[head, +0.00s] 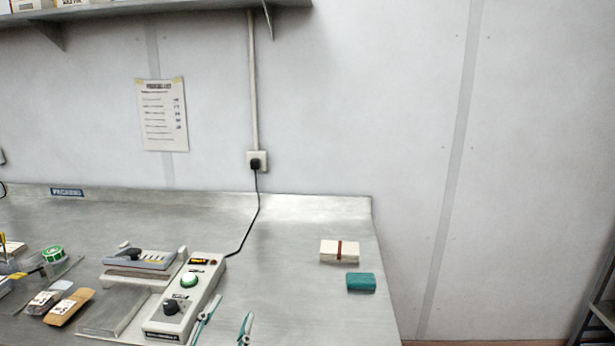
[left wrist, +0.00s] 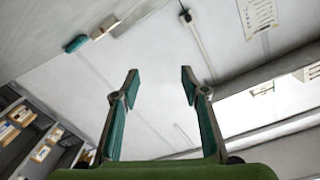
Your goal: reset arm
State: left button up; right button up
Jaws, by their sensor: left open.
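My left gripper (head: 226,324) shows at the bottom edge of the head view, over the steel bench just right of the control box. Its two teal-edged fingers stand apart with nothing between them. The left wrist view also shows the gripper (left wrist: 160,72) open and empty, with the fingers wide apart in front of the bench and wall. The rest of the left arm is below the head view. My right gripper is not in either view.
A control box (head: 170,314) with a green button and black knob sits beside a heat-sealer-like device (head: 140,260). A white box (head: 339,252) and teal block (head: 361,283) lie at the right. Tan packets (head: 69,307) lie left. The bench (head: 290,300) is clear between.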

pick_arm(q)
jog(key=s+a+f+n+g+y, duration=0.1)
jog(key=s+a+f+n+g, duration=0.15)
jog(key=f, duration=0.35)
jog(key=s+a+f+n+g+y, duration=0.1)
jog(key=s+a+f+g, duration=0.1)
jog(key=s+f, duration=0.3)
jog(key=s+a+f+n+g, duration=0.1)
jog(key=s+f+g, duration=0.5)
jog(key=s, duration=0.4)
jog(key=s+f+n+g, duration=0.1)
jog(key=s+f+g, duration=0.2)
jog(key=s+f, duration=0.6)
jog(key=s+f+g, duration=0.1)
jog(key=s+f, duration=0.1)
jog(key=f, duration=1.1)
jog(key=s+f+g, duration=0.1)
jog(key=s+f, duration=0.1)
jog(key=f, duration=1.1)
jog(key=s+a+f+g, duration=0.1)
jog(key=s+a+f, duration=0.2)
jog(key=s+f, duration=1.3)
jog(key=shift+s+m, duration=0.35)
jog(key=shift+s, duration=0.2)
jog(key=shift+a, duration=0.1)
